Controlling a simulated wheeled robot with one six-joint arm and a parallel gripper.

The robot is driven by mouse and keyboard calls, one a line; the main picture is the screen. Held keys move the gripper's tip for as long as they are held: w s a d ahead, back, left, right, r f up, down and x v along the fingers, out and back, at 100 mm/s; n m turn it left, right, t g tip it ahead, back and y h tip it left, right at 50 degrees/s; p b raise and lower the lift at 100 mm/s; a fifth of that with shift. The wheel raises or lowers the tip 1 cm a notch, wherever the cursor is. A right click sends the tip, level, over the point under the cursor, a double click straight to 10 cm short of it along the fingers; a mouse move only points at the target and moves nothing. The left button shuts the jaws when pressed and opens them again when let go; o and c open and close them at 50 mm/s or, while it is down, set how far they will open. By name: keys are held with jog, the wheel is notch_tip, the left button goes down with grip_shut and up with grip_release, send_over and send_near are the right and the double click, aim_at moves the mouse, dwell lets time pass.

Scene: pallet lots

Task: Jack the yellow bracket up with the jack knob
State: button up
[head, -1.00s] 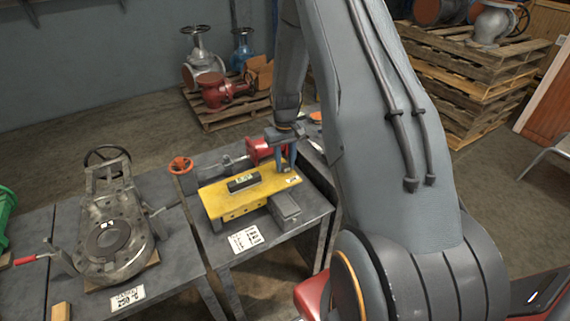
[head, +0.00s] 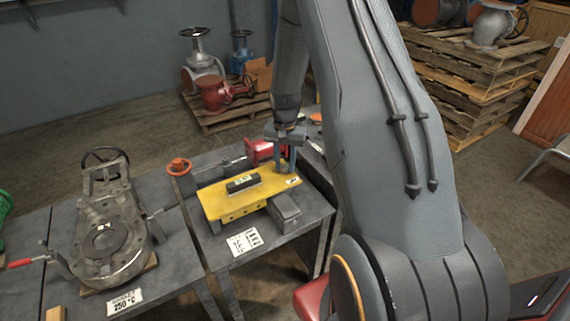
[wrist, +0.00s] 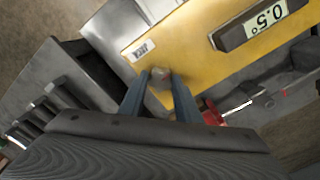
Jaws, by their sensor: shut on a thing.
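The yellow bracket (head: 228,202) lies on the right-hand metal bench, with a dark level gauge (head: 244,184) on its top. In the wrist view the yellow bracket (wrist: 190,42) fills the upper right, and the gauge (wrist: 262,22) reads 0.5°. My gripper (head: 285,165) points down at the bracket's far right corner. In the wrist view its two blue-grey fingers (wrist: 160,88) are shut on a small grey rounded knob (wrist: 160,76) at the bracket's edge, apparently the jack knob. The knob is hidden behind the fingers in the head view.
A large flanged valve (head: 105,240) stands on the left bench.

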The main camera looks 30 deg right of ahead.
aim_at(285, 167)
jog(key=shift+s+f, duration=0.1)
jog(key=shift+f, duration=0.05)
jog(key=o, duration=1)
jog(key=shift+o, duration=0.2)
jog(key=shift+r+b, duration=0.75)
jog(key=shift+r, duration=3.2)
